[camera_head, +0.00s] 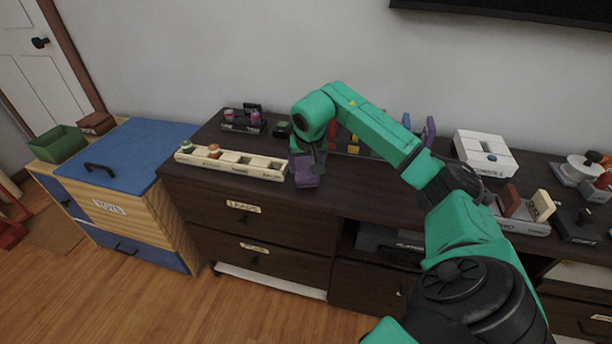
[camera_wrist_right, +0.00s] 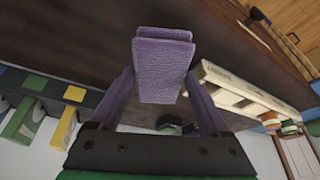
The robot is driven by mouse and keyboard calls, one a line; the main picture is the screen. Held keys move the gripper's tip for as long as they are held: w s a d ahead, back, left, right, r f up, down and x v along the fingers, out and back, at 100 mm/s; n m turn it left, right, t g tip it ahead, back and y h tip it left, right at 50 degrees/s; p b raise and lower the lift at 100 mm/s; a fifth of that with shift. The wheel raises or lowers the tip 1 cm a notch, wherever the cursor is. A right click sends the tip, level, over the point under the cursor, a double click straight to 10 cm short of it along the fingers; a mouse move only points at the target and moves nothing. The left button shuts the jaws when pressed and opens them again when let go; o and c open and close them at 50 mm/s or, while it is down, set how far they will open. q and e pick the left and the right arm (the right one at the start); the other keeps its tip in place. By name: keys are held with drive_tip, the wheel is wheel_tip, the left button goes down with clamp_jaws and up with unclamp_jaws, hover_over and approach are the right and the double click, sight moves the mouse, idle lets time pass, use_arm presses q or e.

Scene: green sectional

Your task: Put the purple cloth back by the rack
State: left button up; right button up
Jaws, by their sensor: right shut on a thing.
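My right gripper (camera_head: 312,158) reaches down over the dark cabinet top and is shut on the folded purple cloth (camera_head: 305,175). The cloth hangs near the cabinet's front edge, just right of the long pale slotted tray. In the right wrist view the cloth (camera_wrist_right: 163,65) sits between the two fingertips of the gripper (camera_wrist_right: 163,85). What looks like the rack (camera_head: 353,150), dark with coloured pieces, stands behind my arm and is partly hidden. Its green and yellow pieces also show in the wrist view (camera_wrist_right: 63,128). My left gripper is not in view.
The slotted tray (camera_head: 232,163) lies close left of the cloth. A small dark holder (camera_head: 243,120) stands behind it. A white box (camera_head: 484,152) and other items fill the right side. A blue-topped chest (camera_head: 135,152) stands at left. Bare top lies right of the cloth.

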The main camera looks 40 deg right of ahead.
sight(307, 170)
drive_tip(key=shift+f, duration=1.45)
drive_tip(key=o, duration=1)
drive_tip(key=shift+f, duration=0.1)
drive_tip(key=shift+r, duration=0.2)
drive_tip(key=p+v, duration=0.1)
drive_tip(key=v, duration=1.1)
drive_tip(key=shift+d, duration=0.1)
